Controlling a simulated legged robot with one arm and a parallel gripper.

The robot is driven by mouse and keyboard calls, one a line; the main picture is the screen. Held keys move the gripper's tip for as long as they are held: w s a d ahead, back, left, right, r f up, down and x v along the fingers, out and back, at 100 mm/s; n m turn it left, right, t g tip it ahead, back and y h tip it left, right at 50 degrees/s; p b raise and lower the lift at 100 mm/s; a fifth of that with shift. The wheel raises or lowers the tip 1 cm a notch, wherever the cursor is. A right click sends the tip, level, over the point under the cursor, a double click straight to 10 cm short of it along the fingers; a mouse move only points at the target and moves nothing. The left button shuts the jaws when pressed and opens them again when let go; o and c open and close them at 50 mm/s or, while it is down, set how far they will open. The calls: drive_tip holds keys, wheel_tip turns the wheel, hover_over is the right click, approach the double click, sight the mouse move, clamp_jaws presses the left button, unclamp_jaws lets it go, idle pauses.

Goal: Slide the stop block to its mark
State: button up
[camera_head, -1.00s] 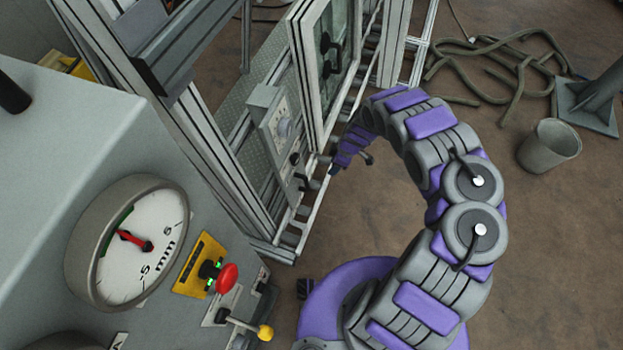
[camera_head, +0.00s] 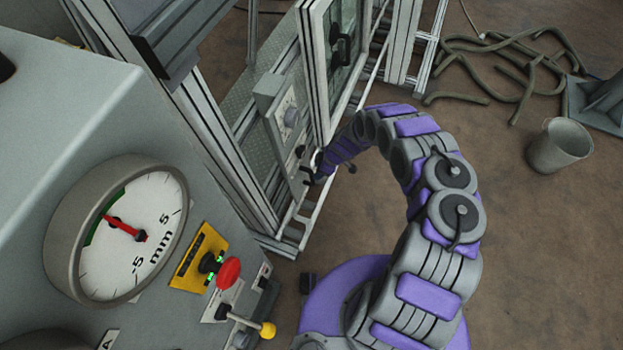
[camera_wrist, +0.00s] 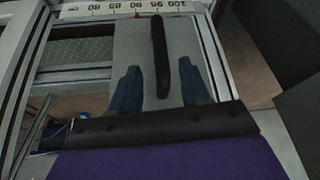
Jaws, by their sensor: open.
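In the wrist view a grey plate, which looks like the stop block (camera_wrist: 140,60), carries a long black bar handle (camera_wrist: 160,55). A printed centimetre scale (camera_wrist: 110,11) runs along the top, with a small red pointer (camera_wrist: 137,15) near the 90. My gripper (camera_wrist: 160,75) is open, with one dark blue finger on each side of the handle's near end. I see gaps on both sides and cannot tell the depth. In the head view my gripper (camera_head: 322,170) is small and partly hidden by my arm, at the black handle low on the frame.
A large dial gauge in mm (camera_head: 117,232) sits on the grey cabinet at left, beside a red knob (camera_head: 229,272) and a yellow-tipped lever (camera_head: 267,330). A framed glass door (camera_head: 340,60) stands above the handle.

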drive_tip(key=b+x, duration=0.2)
drive_tip(key=x, duration=0.5)
drive_tip(key=shift+a+f, duration=0.1)
drive_tip(key=shift+f, duration=0.3)
clamp_jaws()
